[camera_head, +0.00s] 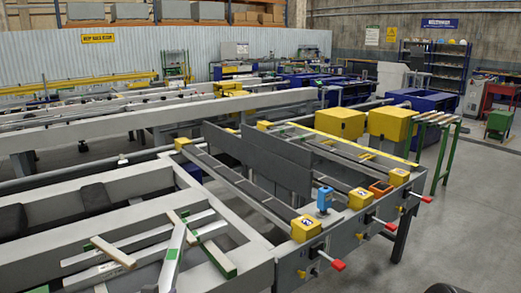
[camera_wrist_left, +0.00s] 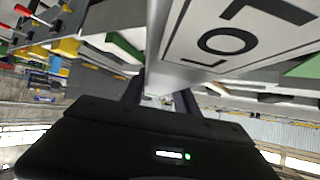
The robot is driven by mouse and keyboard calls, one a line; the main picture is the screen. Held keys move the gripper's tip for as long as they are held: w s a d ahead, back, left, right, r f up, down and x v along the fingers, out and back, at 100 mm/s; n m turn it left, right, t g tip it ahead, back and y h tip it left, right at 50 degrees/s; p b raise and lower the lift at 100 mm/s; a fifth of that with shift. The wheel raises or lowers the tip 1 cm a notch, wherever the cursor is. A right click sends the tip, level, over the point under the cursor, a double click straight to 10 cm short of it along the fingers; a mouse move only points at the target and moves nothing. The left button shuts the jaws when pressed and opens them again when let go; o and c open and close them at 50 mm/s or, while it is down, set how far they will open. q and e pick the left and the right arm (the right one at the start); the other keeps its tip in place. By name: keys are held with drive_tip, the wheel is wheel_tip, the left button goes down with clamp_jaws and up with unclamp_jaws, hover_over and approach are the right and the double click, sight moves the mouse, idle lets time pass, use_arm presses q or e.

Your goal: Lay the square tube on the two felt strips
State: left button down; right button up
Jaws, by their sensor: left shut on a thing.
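In the head view the tube (camera_head: 172,262) rises from the bottom edge, slanted, in front of the runout table's pale frame. My left gripper is hardly seen in that view. A wooden piece with a green side (camera_head: 214,257) lies behind and right of the tube, and another with a green end (camera_head: 112,252) lies to its left. I cannot tell surely which green parts are the felt strips.
The pale frame (camera_head: 60,198) has open gaps between its bars. To the right stand dark plates (camera_head: 275,160), yellow blocks (camera_head: 306,228), a blue device (camera_head: 324,200) and red-tipped handles (camera_head: 338,265). Grey floor (camera_head: 460,220) is clear at the far right.

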use_arm(q)
drive_tip(key=shift+m+h, duration=0.5)
drive_tip(key=d, duration=0.1)
drive_tip(key=d+r, duration=0.1)
drive_tip(key=d, duration=0.1)
drive_tip(key=d+r, duration=0.1)
drive_tip(key=d, duration=0.1)
drive_tip(key=shift+s+d, duration=0.15)
drive_tip(key=shift+d, duration=0.05)
idle(2.1)
